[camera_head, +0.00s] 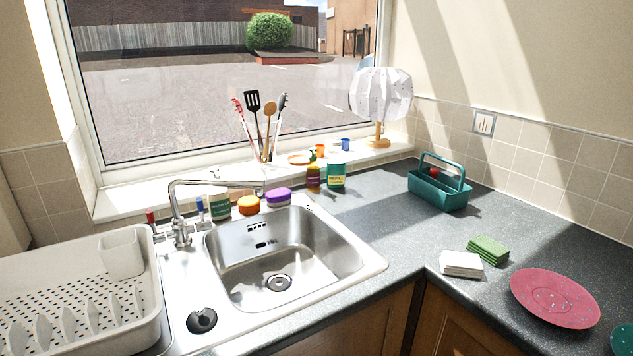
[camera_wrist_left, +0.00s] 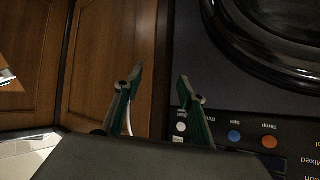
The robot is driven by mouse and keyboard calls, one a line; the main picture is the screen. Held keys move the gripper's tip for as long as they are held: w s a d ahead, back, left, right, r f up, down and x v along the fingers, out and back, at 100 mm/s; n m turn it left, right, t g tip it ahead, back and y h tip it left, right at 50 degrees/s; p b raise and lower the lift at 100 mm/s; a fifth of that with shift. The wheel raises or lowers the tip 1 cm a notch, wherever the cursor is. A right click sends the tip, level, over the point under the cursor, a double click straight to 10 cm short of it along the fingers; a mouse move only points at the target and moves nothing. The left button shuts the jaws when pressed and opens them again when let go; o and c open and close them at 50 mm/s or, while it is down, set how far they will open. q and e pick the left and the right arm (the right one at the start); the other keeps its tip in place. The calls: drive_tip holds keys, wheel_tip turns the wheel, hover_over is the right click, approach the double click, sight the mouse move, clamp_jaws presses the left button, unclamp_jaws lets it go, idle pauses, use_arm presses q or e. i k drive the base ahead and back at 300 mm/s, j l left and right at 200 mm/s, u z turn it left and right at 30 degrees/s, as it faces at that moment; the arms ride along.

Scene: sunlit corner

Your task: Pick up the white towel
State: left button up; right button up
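A folded white towel (camera_head: 461,264) lies on the dark countertop near its front edge, right of the sink. A folded green towel (camera_head: 488,249) lies just behind it to the right, very close to it. In the left wrist view my left gripper (camera_wrist_left: 160,85) is open, with nothing between its two fingers. It points at wooden cabinet doors and a dark appliance front, and the white towel is not seen there. Neither gripper shows in the head view. My right gripper is not in view.
A pink plate (camera_head: 554,297) lies right of the towels. A teal caddy (camera_head: 440,184) stands behind them. The steel sink (camera_head: 375,266) is to the left, with a white dish rack (camera_head: 150,318) beyond. The counter (camera_head: 408,247) between sink and towels is clear. A dark appliance (camera_wrist_left: 215,75) fills the wrist view's right.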

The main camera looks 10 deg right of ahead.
sight(454, 263)
drive_tip(key=z, duration=1.25)
